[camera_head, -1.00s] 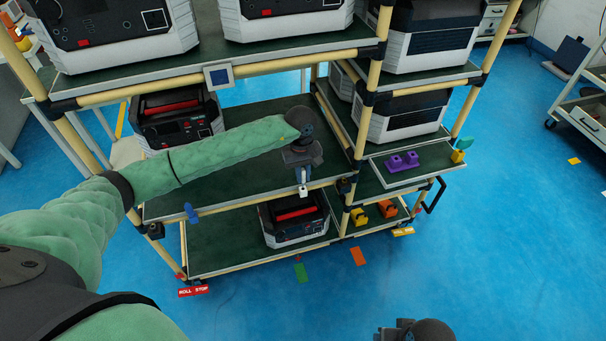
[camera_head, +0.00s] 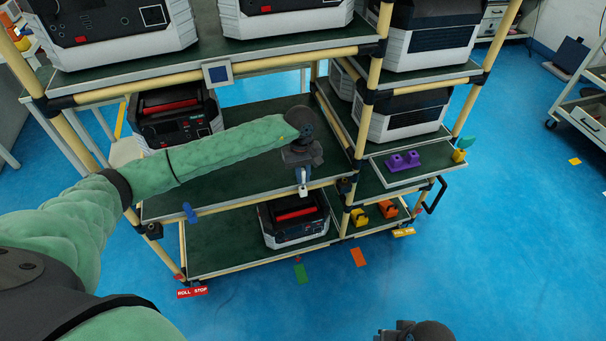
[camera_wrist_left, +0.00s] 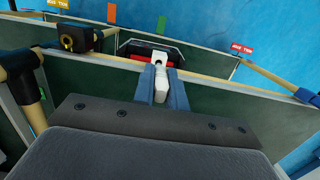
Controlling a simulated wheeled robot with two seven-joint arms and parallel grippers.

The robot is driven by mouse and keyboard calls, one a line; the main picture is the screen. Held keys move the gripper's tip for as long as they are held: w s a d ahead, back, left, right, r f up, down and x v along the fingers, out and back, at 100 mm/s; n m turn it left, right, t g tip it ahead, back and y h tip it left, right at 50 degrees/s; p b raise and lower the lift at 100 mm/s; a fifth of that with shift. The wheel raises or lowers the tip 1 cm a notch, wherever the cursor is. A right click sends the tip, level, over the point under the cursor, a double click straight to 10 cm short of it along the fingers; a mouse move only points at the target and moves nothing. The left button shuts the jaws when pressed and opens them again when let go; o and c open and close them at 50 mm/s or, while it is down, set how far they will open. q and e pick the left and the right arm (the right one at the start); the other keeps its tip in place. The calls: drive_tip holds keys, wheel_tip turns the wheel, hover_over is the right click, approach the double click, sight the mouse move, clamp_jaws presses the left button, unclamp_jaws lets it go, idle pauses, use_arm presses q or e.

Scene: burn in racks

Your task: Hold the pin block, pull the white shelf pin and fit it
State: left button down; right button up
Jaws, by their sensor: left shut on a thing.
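My left gripper (camera_head: 303,180) points down at the front edge of the middle shelf. In the left wrist view its two blue-grey fingers (camera_wrist_left: 161,88) are shut on the white shelf pin (camera_wrist_left: 163,57), which shows between and beyond them. The pin's head has a dark hole and sits by the tan front rail; I cannot tell whether it is still seated there. A black block with a yellow ring (camera_wrist_left: 67,41) on the rail, perhaps the pin block, also shows in the head view (camera_head: 345,186). A dark part of my right arm (camera_head: 425,331) shows at the bottom edge; its fingers are hidden.
A blue clip (camera_head: 190,212) is on the front rail to the left. A purple piece (camera_head: 403,160) lies on the right side shelf. Yellow (camera_head: 359,209) and orange (camera_head: 386,207) pieces lie lower. A black-and-white unit (camera_head: 294,218) stands on the bottom shelf. The floor in front is open.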

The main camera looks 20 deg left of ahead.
sight(303, 182)
use_arm(q)
drive_tip(key=shift+f+b, duration=1.6)
drive_tip(key=shift+f, duration=0.1)
idle(0.4)
drive_tip(key=c, duration=1.3)
unclamp_jaws()
drive_tip(key=shift+c, duration=0.2)
drive_tip(key=shift+r, duration=0.1)
